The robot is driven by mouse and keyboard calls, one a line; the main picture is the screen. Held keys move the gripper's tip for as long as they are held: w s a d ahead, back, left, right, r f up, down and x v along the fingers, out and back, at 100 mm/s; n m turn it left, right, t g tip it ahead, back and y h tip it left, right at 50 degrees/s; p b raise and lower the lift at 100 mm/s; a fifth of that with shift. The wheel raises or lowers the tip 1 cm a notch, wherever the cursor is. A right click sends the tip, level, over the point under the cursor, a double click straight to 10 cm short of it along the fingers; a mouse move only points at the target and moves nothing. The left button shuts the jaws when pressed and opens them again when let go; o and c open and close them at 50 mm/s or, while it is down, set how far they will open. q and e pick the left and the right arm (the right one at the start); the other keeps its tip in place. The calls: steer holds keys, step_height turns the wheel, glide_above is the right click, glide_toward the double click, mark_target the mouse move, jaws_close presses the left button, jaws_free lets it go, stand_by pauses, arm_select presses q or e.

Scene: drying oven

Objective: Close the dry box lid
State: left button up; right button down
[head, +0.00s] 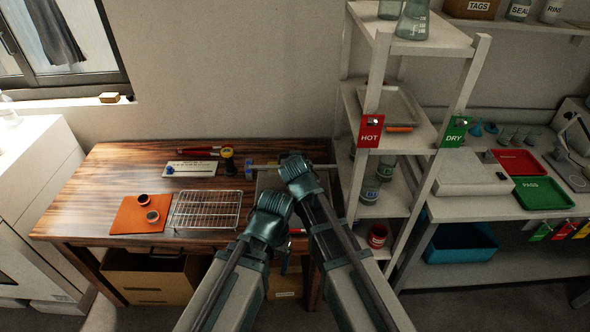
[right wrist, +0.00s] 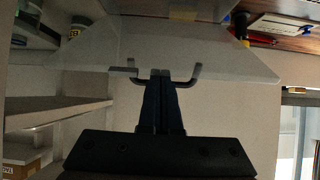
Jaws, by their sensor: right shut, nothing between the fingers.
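A translucent panel with a grey handle, which looks like the dry box lid (right wrist: 100,58), spans the upper right wrist view. My right gripper (right wrist: 160,73) is shut and empty, with its fingertips at the middle of the lid handle (right wrist: 194,77). Whether they touch the handle cannot be told. In the head view my right gripper (head: 294,163) is over the right part of the wooden table, where my arms hide most of the box. My left gripper (head: 270,205) is just left of and nearer than it; its fingers are hidden.
A wire rack (head: 207,209) and an orange mat (head: 143,215) with small round pieces lie left on the wooden table (head: 110,175). A white shelf unit (head: 400,180) stands close on the right. A white box (head: 470,178) and red and green trays stand on the bench beyond it.

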arm_select(q)
steer(key=shift+s+f+b, duration=0.5)
steer(key=shift+f+b, duration=0.05)
steer(key=shift+f, duration=0.3)
arm_select(e)
steer(key=shift+s+f, duration=0.35)
steer(key=shift+s, duration=0.05)
steer(key=shift+t, duration=0.3)
